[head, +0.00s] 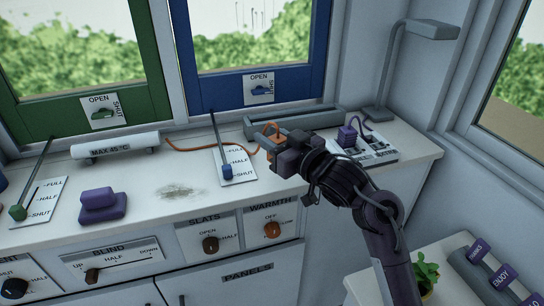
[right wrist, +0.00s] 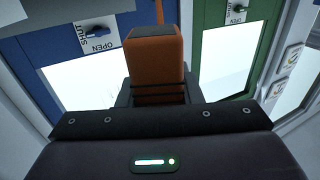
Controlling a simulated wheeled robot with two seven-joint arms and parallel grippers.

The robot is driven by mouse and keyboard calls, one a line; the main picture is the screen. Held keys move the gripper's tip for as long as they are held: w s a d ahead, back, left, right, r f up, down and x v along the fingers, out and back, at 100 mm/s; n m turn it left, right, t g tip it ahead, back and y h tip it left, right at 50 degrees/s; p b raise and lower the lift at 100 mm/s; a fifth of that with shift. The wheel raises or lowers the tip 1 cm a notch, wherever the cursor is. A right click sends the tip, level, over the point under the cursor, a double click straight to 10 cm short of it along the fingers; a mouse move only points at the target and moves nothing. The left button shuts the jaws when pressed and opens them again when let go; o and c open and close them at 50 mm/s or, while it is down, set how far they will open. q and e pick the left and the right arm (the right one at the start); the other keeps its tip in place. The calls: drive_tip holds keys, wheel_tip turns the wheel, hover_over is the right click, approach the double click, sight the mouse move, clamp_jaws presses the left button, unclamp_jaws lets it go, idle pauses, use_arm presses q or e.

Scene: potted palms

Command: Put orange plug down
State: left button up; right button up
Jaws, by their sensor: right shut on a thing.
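My right gripper (head: 272,140) is over the counter, in front of the blue window frame. It is shut on the orange plug (right wrist: 157,50), which fills the space between its fingers in the right wrist view. In the head view only a bit of orange shows at the fingertips, with an orange cord (head: 210,149) running left from it along the counter. The gripper hides most of the plug there, and I cannot tell whether the plug touches the counter. My left gripper is in neither view.
A purple plug (head: 347,135) stands at a white labelled panel (head: 372,152) on the right. A grey trough (head: 315,119) lies behind the gripper. A blue-handled lever (head: 227,171) is to its left.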

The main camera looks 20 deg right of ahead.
wheel_tip(320, 180, down, 4)
drive_tip(key=shift+r, duration=0.15)
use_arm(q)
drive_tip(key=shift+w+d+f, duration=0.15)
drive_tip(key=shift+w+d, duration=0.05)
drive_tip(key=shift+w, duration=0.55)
use_arm(e)
drive_tip(key=shift+f, duration=0.35)
drive_tip(key=shift+f+b, duration=0.2)
drive_tip(key=shift+b, duration=0.1)
drive_tip(key=o, duration=0.9)
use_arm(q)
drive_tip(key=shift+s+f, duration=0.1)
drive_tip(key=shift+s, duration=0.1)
use_arm(e)
drive_tip(key=shift+o, duration=0.3)
drive_tip(key=shift+r, duration=0.25)
use_arm(q)
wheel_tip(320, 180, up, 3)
drive_tip(key=p, duration=0.3)
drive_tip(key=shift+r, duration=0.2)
use_arm(e)
drive_tip(key=v, duration=1.2)
